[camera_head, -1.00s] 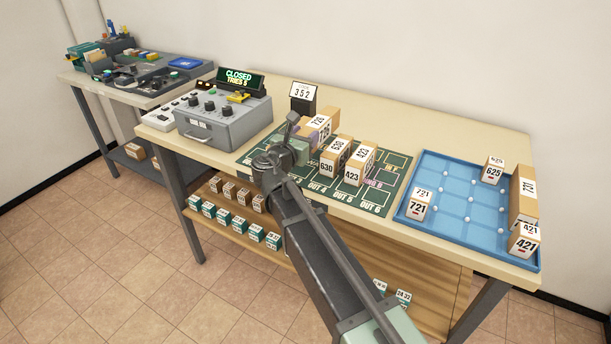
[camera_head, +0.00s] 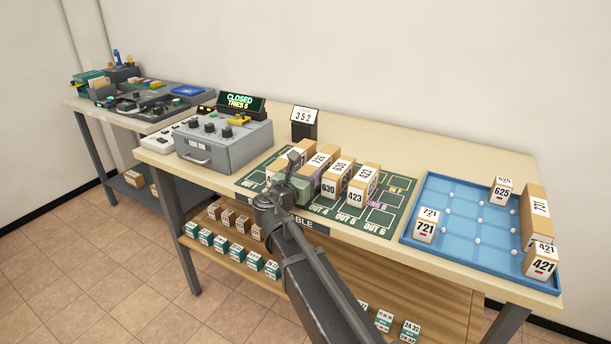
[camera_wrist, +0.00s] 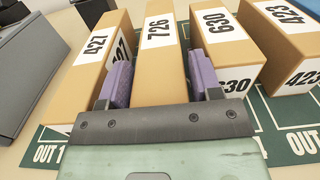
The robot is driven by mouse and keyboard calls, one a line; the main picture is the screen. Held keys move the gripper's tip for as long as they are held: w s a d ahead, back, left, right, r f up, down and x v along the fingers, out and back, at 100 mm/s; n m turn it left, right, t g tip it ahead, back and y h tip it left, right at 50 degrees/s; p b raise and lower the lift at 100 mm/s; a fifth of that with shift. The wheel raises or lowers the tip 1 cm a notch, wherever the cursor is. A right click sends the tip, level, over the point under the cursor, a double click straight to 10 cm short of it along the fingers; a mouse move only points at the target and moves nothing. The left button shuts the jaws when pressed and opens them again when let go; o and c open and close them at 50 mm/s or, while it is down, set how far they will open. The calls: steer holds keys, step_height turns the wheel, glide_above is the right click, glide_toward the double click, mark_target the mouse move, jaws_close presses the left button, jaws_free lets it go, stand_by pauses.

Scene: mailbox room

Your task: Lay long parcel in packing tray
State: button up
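Several brown parcels stand on the green mat (camera_head: 385,218). In the wrist view, a long parcel labelled 726 (camera_wrist: 160,75) runs away from me between parcel 427 (camera_wrist: 95,60) and parcel 630 (camera_wrist: 222,50). It also shows in the head view (camera_head: 318,160), partly hidden by my gripper. My gripper (camera_wrist: 161,85) has its two purple fingers on either side of parcel 726, close to its sides. I cannot tell whether they touch it. The blue tray (camera_head: 460,235) holds parcel 721 (camera_head: 426,228), parcel 625 (camera_head: 501,192), parcel 421 (camera_head: 541,262) and a longer parcel (camera_head: 537,210).
Parcel 423 (camera_head: 361,187) stands right of parcel 630 on the mat. A grey control box (camera_head: 225,142) and a 352 sign (camera_head: 304,122) stand at the left and back. The tray's middle is free of parcels.

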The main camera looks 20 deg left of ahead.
steer(key=shift+r, duration=0.1)
steer(key=shift+s+r, duration=0.1)
steer(key=shift+s, duration=0.2)
steer(key=shift+o, duration=0.2)
steer(key=v, duration=1.1)
steer(key=shift+s, duration=0.25)
